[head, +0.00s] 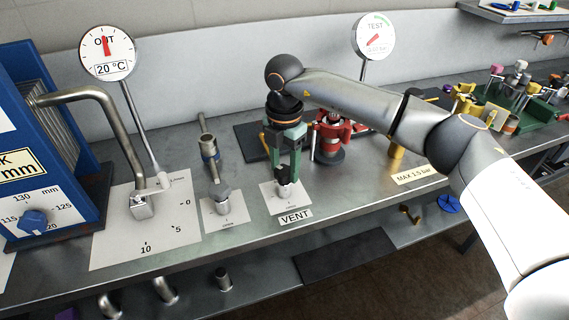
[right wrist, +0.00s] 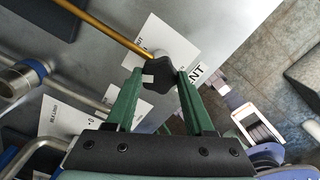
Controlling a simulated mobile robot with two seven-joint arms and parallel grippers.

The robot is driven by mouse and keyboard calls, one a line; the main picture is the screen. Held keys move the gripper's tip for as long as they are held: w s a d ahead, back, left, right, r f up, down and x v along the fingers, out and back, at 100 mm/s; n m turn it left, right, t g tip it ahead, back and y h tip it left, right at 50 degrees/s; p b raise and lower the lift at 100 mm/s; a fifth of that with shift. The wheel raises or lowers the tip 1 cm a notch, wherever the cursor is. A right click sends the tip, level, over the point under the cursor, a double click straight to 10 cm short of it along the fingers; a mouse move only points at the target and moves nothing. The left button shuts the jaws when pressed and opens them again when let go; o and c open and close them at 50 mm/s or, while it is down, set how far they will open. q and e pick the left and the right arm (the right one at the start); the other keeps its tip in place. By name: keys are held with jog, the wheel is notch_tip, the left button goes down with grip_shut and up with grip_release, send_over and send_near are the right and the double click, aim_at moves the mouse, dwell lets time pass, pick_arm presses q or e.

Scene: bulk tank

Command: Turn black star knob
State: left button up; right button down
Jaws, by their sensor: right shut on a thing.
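The black star knob (right wrist: 158,80) sits between the two green fingers of my right gripper (right wrist: 157,88) in the right wrist view. The fingers close on it from both sides. In the head view my right gripper (head: 285,172) points straight down over the white plate (head: 289,203) above the VENT label (head: 295,217). The knob (head: 285,187) shows there as a small dark shape at the fingertips, partly hidden by them. My left gripper is not in the head view.
A red valve (head: 331,135) on a dark round base stands close behind right. Two gauges (head: 107,52) (head: 373,38) rise at the back.

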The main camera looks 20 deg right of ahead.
aim_at(285, 171)
jog(key=m, duration=0.3)
jog(key=shift+r+m, duration=0.1)
jog(key=shift+m, duration=0.2)
jog(key=shift+m+p, duration=0.45)
jog(key=shift+m, duration=0.65)
jog(key=shift+c, duration=1.4)
grip_release()
notch_tip(285, 171, up, 12)
jog(key=shift+r+b, duration=0.2)
jog(key=shift+b, duration=0.1)
jog(key=shift+s, duration=0.1)
